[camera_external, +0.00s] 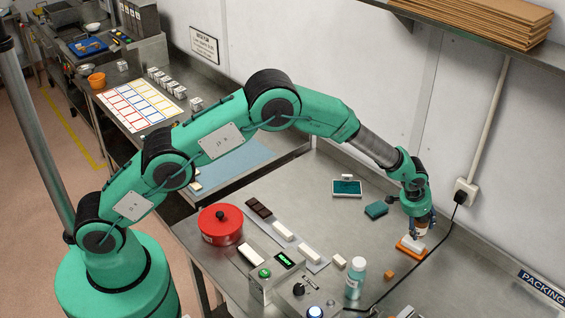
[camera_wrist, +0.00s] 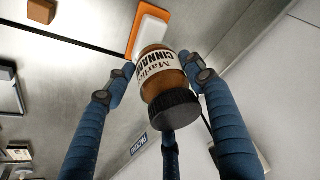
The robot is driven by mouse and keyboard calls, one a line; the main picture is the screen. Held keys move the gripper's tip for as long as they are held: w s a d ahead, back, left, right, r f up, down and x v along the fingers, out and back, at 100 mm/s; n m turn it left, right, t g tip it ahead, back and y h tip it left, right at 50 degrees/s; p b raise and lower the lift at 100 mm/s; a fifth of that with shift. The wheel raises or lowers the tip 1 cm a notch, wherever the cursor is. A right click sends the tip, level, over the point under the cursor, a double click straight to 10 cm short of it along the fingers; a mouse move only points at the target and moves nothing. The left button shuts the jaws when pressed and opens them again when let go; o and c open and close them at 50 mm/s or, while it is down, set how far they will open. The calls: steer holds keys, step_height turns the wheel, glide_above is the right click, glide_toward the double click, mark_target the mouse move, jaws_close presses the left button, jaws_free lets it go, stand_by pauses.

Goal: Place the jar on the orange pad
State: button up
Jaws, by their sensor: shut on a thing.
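A jar (camera_wrist: 160,74) with a brown body, a black lid and a white label reading roughly "CINNAMON" is in my gripper. My gripper (camera_external: 420,229) is shut on the jar, its blue fingers around it in the wrist view. The orange pad (camera_external: 403,252) lies on the metal bench near the wall, just below my gripper. It also shows behind the jar in the wrist view (camera_wrist: 132,36). A white block (camera_wrist: 152,25) lies on the pad. I cannot tell whether the jar touches the block or the pad.
A teal bottle (camera_external: 354,281) and a small orange cube (camera_external: 389,274) stand in front of the pad. A teal box (camera_external: 376,209) lies behind it to the left. A black cable (camera_external: 437,241) runs close by on the right. A red tin (camera_external: 220,226) stands farther left.

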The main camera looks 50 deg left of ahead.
mark_target(416, 222)
steer(key=shift+f, duration=1.7)
steer(key=shift+f, duration=0.15)
steer(key=o, duration=1.4)
steer(key=shift+s+r, duration=0.1)
steer(key=shift+r, duration=0.3)
steer(key=shift+v, duration=5.7)
steer(key=shift+a, duration=0.1)
